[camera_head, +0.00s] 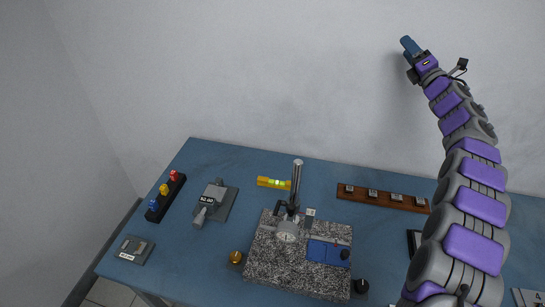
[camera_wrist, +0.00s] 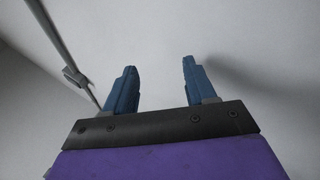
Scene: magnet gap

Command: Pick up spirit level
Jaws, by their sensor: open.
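The spirit level (camera_head: 273,183) is a small yellow bar with a bright green vial. It lies on the blue table toward the back, just left of a vertical metal post. My gripper (camera_head: 409,46) is raised high near the wall at the upper right, far from the level. In the wrist view its two blue fingers (camera_wrist: 158,85) stand apart with nothing between them, against the plain wall. The level does not show in the wrist view.
A granite block (camera_head: 275,273) with a post (camera_head: 297,178) and dial gauge stands mid-table. A wooden strip (camera_head: 384,198) with several small blocks lies right of the level. A grey device (camera_head: 214,200) and a black rack (camera_head: 165,198) are left. Bare table lies around the level's left side.

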